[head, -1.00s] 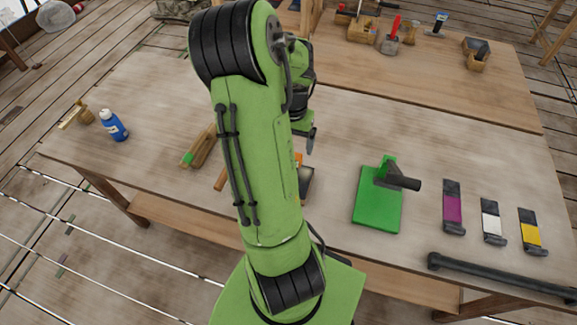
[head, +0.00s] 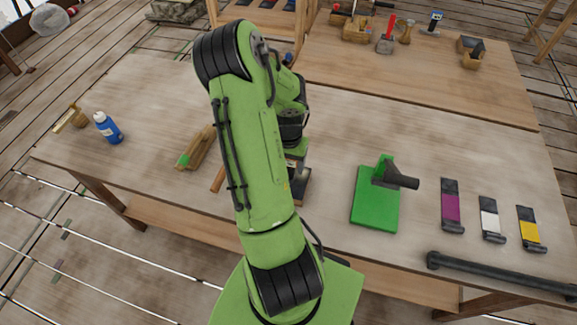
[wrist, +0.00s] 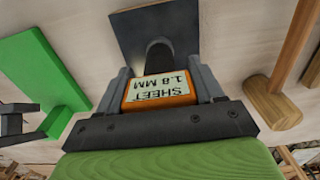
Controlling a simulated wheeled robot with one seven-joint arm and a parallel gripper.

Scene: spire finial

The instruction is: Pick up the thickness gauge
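The thickness gauge (wrist: 160,91) shows in the wrist view as an orange body with a pale label reading "SHEET 1.8 MM". A dark round stem and a flat dark plate lie beyond it. My gripper (wrist: 160,80) has one grey finger on each side of the orange body, with no clear gap visible. Whether the fingers press on it cannot be told. In the head view, the gauge's dark base (head: 300,187) is at the table, partly hidden by my arm.
A green plate with an upright and dark handle (head: 375,205) stands right of the gauge. A wooden-handled tool (wrist: 273,105) lies close by. Magenta (head: 451,206), white (head: 490,220) and yellow (head: 529,230) pieces lie farther right. A blue bottle (head: 107,127) stands at left.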

